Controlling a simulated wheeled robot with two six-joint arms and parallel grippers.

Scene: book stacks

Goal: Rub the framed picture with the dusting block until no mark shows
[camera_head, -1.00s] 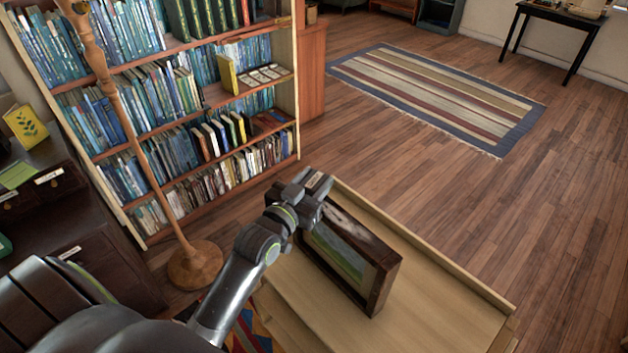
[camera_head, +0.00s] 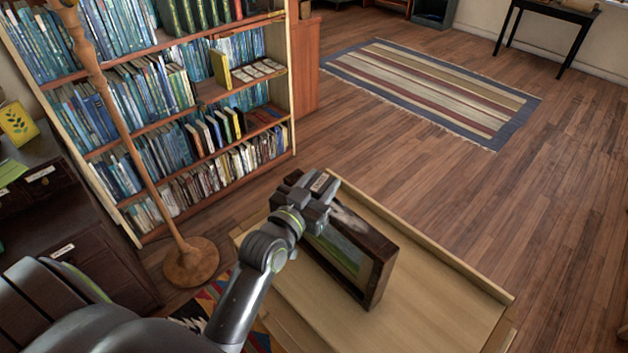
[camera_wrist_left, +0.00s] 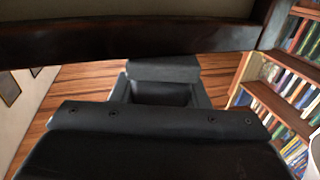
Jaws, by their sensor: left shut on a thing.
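The framed picture (camera_head: 345,252) stands tilted on the light wooden stand, with a dark wood frame and a green and grey landscape. A pale streak (camera_head: 350,222) shows on its upper part; I cannot tell whether it is a mark or paint. My left gripper (camera_head: 318,204) is at the picture's upper left and covers that part of it. It is shut on the dusting block, which its fingers mostly hide. In the left wrist view the dark frame edge (camera_wrist_left: 130,40) crosses the top, beyond my gripper (camera_wrist_left: 160,80). I cannot tell whether the block touches the picture. My right gripper is out of view.
The light wooden stand (camera_head: 440,290) has bare room right of the picture and a raised edge. A wooden pole on a round base (camera_head: 190,262) stands at the left, before a full bookcase (camera_head: 170,110). A striped rug (camera_head: 430,90) lies on open floor behind.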

